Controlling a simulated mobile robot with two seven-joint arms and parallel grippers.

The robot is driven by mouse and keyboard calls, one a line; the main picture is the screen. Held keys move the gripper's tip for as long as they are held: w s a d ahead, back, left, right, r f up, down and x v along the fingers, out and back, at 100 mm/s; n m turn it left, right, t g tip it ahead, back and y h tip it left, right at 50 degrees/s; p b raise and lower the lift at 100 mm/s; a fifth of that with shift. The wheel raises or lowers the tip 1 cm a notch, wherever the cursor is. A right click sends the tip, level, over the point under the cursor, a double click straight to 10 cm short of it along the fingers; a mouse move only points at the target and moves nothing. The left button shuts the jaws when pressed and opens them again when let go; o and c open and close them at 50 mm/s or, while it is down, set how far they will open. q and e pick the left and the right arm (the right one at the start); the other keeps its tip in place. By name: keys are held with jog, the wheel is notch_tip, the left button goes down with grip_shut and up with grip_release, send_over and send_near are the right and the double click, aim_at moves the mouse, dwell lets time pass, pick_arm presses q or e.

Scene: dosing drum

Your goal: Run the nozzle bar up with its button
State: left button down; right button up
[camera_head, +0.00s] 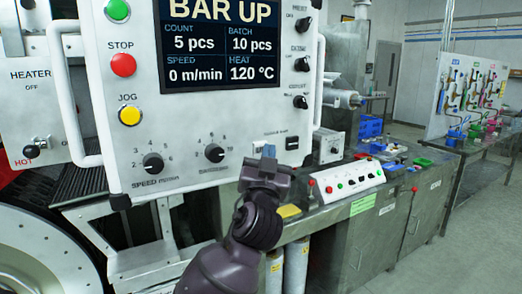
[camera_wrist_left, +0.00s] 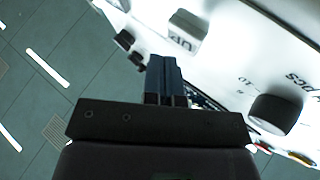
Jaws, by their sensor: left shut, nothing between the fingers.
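The control panel (camera_head: 190,105) fills the upper left of the head view. Its screen (camera_head: 222,45) reads BAR UP. A pale block-shaped button marked UP (camera_wrist_left: 187,33) shows on the panel in the left wrist view. In the head view, small lettering and a dark switch (camera_head: 292,143) sit at the panel's lower right, just right of my fingertips. My left gripper (camera_head: 268,152) is shut and empty, in front of the panel's lower edge. Its fingers (camera_wrist_left: 165,80) point toward the UP button; I cannot tell whether they touch it. My right gripper is not in view.
A round dial (camera_wrist_left: 275,113) stands out from the panel beside my fingers. A white handle (camera_head: 319,90) runs down the panel's right side. A steel bench (camera_head: 395,215) with a white button box (camera_head: 348,182) stands to the right. Open floor lies at far right.

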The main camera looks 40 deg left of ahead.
pick_arm(q)
jog(key=shift+d, duration=0.1)
jog(key=shift+s+d, duration=0.35)
jog(key=shift+d, duration=0.4)
jog(key=shift+s+d, duration=0.3)
jog(key=shift+d, duration=0.45)
jog(key=shift+s+d, duration=0.35)
jog(key=shift+d, duration=0.4)
jog(key=w+d+f+m+t+h, duration=0.1)
jog(key=w+d+f+m+h, duration=0.3)
jog(key=f+m+h, duration=0.3)
notch_tip(320, 180, down, 15)
jog(key=d+g+h, duration=0.1)
jog(key=g+h, duration=0.2)
jog(key=h, duration=0.1)
jog(key=s+a+f+n+g, duration=0.1)
jog(key=s+f+g, duration=0.2)
jog(key=s+f, duration=0.8)
jog(key=s+a+f+n+g, duration=0.1)
jog(key=s+f+g, duration=0.3)
jog(key=s+f, duration=0.7)
notch_tip(320, 180, down, 6)
jog(key=shift+s+r+n, duration=0.1)
jog(key=shift+s+n, duration=0.15)
jog(key=shift+n, duration=0.15)
